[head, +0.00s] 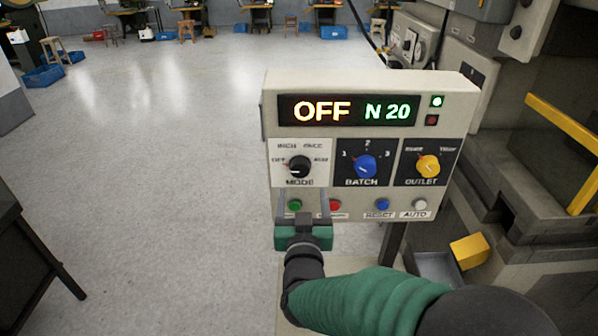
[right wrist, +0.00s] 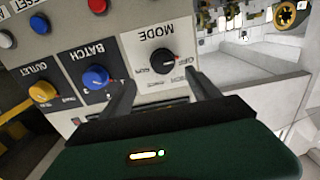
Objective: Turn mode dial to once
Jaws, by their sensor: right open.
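The control panel (head: 450,103) faces me, with a display (head: 349,110) reading OFF and N 20. The black mode dial (head: 299,167) is on its left, with OFF, INCH, ONCE and a fourth, unclear label around it. Its pointer is toward the OFF side on the left. My right gripper (head: 307,203) is open and empty below the dial, in front of the button row. In the right wrist view, which is upside down, the mode dial (right wrist: 163,61) lies beyond the gap between the open fingers (right wrist: 158,85), apart from them. My left gripper is not in view.
The blue batch dial (head: 366,167) and yellow outlet dial (head: 428,167) are right of the mode dial. Green (head: 295,205), red (head: 335,205), blue (head: 382,205) and white (head: 420,205) buttons sit below. Machinery (head: 540,150) stands at right; open floor (head: 150,180) lies left.

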